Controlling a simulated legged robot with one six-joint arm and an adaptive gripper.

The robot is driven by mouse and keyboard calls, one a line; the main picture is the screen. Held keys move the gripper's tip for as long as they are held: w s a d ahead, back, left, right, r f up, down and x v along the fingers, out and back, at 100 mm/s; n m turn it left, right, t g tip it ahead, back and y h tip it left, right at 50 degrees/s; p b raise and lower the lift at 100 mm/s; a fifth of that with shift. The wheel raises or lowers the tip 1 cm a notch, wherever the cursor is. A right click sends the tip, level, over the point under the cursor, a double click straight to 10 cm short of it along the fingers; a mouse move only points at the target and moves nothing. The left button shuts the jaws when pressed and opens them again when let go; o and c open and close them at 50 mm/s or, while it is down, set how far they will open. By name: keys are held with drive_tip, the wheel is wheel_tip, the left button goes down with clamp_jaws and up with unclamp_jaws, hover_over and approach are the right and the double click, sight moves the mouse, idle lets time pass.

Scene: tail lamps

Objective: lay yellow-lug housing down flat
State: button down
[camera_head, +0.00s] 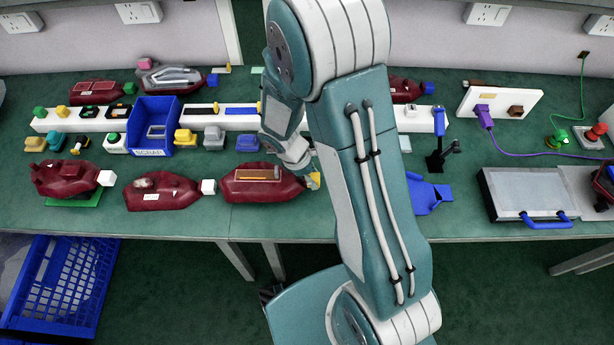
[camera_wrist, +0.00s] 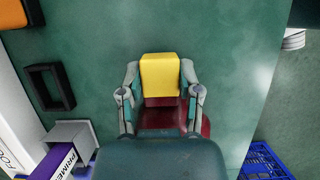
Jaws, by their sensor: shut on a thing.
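The yellow-lug housing is a dark red body (camera_head: 262,187) with a brown strip on top, at the front of the bench in the head view. Its yellow lug (camera_head: 313,180) shows at its right end, partly behind my arm. In the wrist view the yellow lug (camera_wrist: 160,76) stands between my fingers, with the red body (camera_wrist: 158,118) below it. My gripper (camera_wrist: 162,96) is shut on this housing at the lug end. The housing looks roughly level in the head view. I cannot tell whether its underside touches the bench. My arm hides part of the gripper there.
Two dark red housings with white lugs (camera_head: 160,192) (camera_head: 66,179) lie to the left. A blue SCRAP bin (camera_head: 154,125) and a white rail (camera_head: 84,125) stand behind. A blue crate (camera_head: 60,283) is on the floor. Bench is clear between the housing and its front edge.

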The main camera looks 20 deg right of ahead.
drive_tip(key=shift+s+a+f, duration=0.1)
drive_tip(key=shift+a+f, duration=0.2)
drive_tip(key=shift+f, duration=0.3)
drive_tip(key=shift+a+f, duration=0.25)
drive_tip(key=shift+f, duration=0.35)
drive_tip(key=shift+d, duration=0.35)
drive_tip(key=shift+c, duration=1.5)
unclamp_jaws()
drive_tip(key=shift+f, duration=0.1)
drive_tip(key=shift+a, duration=0.1)
drive_tip(key=shift+a, duration=0.1)
